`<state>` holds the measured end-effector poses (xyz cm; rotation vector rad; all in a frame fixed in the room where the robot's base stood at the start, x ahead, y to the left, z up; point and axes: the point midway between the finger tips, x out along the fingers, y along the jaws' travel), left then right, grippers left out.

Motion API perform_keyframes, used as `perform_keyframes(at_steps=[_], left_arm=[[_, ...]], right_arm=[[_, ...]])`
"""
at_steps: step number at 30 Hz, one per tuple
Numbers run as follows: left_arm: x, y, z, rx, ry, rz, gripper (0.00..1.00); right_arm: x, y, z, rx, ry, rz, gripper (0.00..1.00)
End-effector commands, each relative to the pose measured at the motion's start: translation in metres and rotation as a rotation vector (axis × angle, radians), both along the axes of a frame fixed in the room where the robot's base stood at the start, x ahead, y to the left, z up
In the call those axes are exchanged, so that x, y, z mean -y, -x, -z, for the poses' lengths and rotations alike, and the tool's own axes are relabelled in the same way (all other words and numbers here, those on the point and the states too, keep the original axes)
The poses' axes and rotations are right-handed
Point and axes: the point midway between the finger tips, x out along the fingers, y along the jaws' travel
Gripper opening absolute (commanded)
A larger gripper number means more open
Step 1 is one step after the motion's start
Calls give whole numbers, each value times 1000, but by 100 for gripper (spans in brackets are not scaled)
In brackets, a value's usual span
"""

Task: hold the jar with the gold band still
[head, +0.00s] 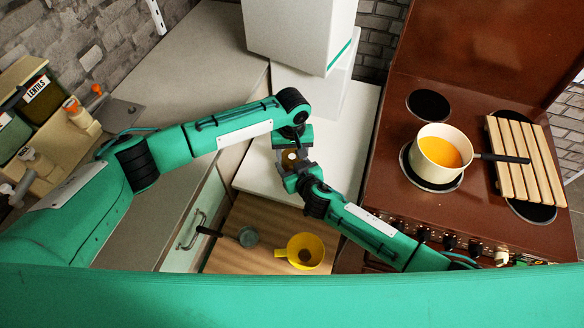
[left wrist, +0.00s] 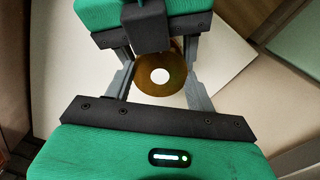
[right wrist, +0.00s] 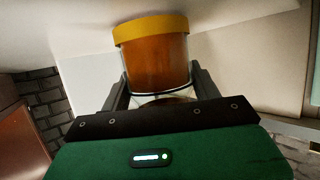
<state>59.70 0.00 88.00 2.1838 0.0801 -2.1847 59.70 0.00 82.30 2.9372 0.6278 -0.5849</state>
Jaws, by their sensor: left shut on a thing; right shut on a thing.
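The jar with the gold band (head: 290,157) is between my two grippers above the white counter. In the right wrist view the jar (right wrist: 155,65) has amber contents, a clear lower end and a gold band (right wrist: 150,28) at its far end. My right gripper (right wrist: 158,88) is shut on the jar's glass body. In the left wrist view a gold disc with a pale centre (left wrist: 160,85), apparently the jar's lid, lies between the fingers. My left gripper (left wrist: 160,90) is shut on this gold lid. In the head view both grippers largely hide the jar.
A wooden board (head: 240,218) with a yellow cup (head: 306,250) and a small grey pan (head: 248,237) is below. The brown stove (head: 390,190) at right carries a pot of orange liquid (head: 438,155) and a slatted rack (head: 522,160). A shelf with a lentils jar (head: 38,95) is at left.

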Motion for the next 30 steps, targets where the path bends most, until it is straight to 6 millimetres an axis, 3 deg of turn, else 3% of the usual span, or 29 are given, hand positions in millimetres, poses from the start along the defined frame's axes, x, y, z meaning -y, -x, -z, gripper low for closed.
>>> perform_keyframes(at_steps=[9,19,20,22,23,30], left_arm=[[0,0,0,0,0,251,28],[-1,0,0,0,-1,282,28],[-1,0,0,0,-1,282,59],[-1,0,0,0,-1,282,73],[-1,0,0,0,-1,282,77],[0,0,0,0,0,281,77]], right_arm=[[0,0,0,0,0,0,0],[0,0,0,0,0,0,0],[0,0,0,0,0,0,0],[0,0,0,0,0,0,0],[0,0,0,0,0,0,0],[0,0,0,0,0,0,0]])
